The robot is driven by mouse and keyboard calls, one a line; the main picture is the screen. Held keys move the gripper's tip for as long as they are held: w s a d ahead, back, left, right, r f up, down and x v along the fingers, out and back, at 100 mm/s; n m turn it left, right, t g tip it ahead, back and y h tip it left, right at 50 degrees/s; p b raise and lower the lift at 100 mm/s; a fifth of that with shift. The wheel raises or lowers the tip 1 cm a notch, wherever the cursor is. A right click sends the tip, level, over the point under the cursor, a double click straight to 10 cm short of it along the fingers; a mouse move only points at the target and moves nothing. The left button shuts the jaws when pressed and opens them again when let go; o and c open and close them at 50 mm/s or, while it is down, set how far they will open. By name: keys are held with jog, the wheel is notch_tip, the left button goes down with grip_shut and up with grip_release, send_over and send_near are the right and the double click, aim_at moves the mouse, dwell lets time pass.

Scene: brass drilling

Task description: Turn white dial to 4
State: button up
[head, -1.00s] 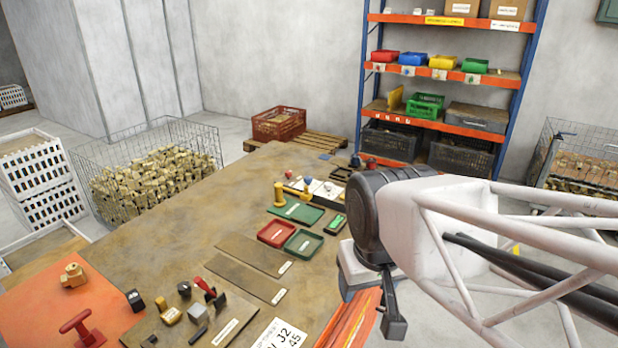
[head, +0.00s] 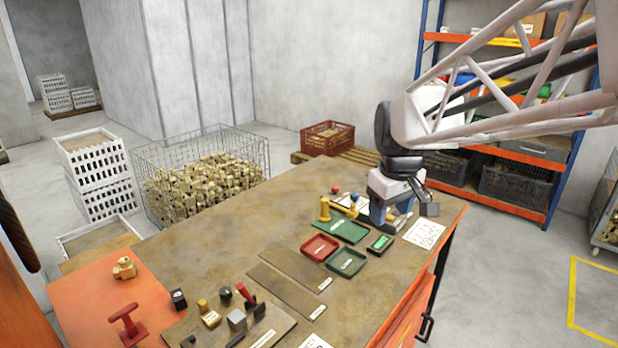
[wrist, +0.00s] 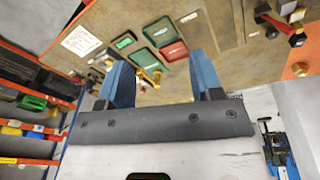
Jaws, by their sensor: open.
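I cannot make out a white dial in either view. A pale panel (head: 345,202) with small coloured knobs lies at the far end of the bench, partly hidden by my gripper. A yellow post (head: 325,209) and a small red knob (head: 334,190) stand at its left side. My gripper (head: 390,222) points down over the right part of this panel, with blue fingers. In the wrist view its fingers (wrist: 162,72) are apart with nothing held between them. A yellow piece (wrist: 157,76) shows between them, beyond the tips. Whether the fingers touch anything cannot be told.
A green mat (head: 341,230), a small green-screen device (head: 380,243), a white sheet (head: 424,234), a red tray (head: 320,247) and a green tray (head: 346,262) lie close by. Several tools lie at the near end. The bench's left middle is bare.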

jog(key=w+d+f+n, duration=0.3)
jog(key=w+f, duration=0.2)
jog(key=w, duration=0.9)
jog(key=w+d+f+n+g, duration=0.1)
jog(key=w+d+f+n, duration=0.3)
jog(key=w, duration=1.1)
jog(key=w+d+f+n, duration=0.3)
jog(key=w+f, duration=0.5)
jog(key=w, duration=0.6)
jog(key=shift+w+d+f+g, duration=0.2)
jog(key=shift+w+d+g, duration=0.15)
jog(key=shift+d, duration=0.2)
jog(key=shift+f, duration=0.15)
jog(key=shift+f, duration=3.75)
jog(key=c, duration=0.9)
jog(key=shift+c, duration=0.2)
